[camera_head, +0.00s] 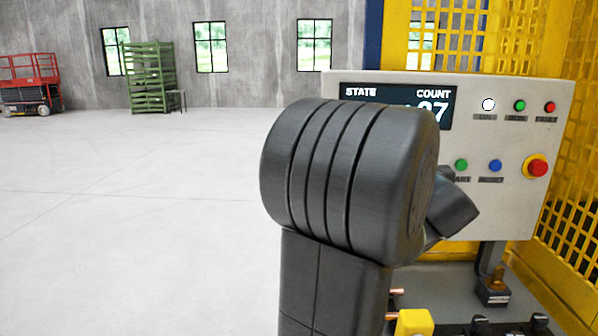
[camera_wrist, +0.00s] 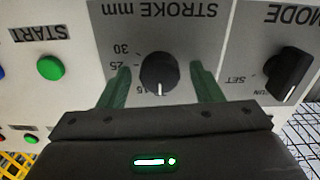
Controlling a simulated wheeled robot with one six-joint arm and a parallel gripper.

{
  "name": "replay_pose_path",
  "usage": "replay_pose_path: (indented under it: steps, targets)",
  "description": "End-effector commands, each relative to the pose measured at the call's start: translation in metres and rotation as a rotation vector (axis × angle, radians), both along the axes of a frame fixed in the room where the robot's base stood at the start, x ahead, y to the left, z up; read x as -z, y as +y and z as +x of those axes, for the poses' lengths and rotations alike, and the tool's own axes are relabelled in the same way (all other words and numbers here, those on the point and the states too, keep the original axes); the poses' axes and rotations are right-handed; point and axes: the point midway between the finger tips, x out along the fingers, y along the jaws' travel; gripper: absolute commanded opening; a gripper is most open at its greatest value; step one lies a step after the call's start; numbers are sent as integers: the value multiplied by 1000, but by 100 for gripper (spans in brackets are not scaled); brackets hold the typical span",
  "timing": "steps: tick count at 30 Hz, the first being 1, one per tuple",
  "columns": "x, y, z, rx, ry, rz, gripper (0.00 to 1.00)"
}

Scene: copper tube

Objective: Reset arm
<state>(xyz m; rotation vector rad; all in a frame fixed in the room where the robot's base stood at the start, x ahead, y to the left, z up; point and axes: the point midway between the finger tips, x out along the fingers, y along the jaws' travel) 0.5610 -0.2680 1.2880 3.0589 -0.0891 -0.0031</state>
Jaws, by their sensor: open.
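My gripper (camera_wrist: 160,72) shows in the wrist view with its two green fingers apart, one on each side of the black STROKE mm knob (camera_wrist: 160,68). I see nothing held between them, and I cannot tell how far the tips are from the panel. The knob's white line points down in this upside-down view, near the 15 mark. In the head view, my dark arm (camera_head: 345,180) stands in front of the control panel (camera_head: 545,110) and hides the gripper and the knob.
The panel carries a partly covered screen (camera_head: 397,92), several small buttons and a red emergency stop (camera_head: 537,167). In the wrist view, a MODE knob (camera_wrist: 289,75) is at right and a green START button (camera_wrist: 50,68) at left. Yellow mesh guarding (camera_head: 575,140) stands at right.

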Motion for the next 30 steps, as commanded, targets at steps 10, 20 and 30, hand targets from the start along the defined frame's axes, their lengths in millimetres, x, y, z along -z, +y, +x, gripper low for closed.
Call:
replay_pose_path:
  steps: [10,20,30]
  targets:
    - [0,2,-68,5,-1,18,59]
    - [0,6,-120,3,-1,16,59]
    - [0,8,-138,-1,0,16,59]
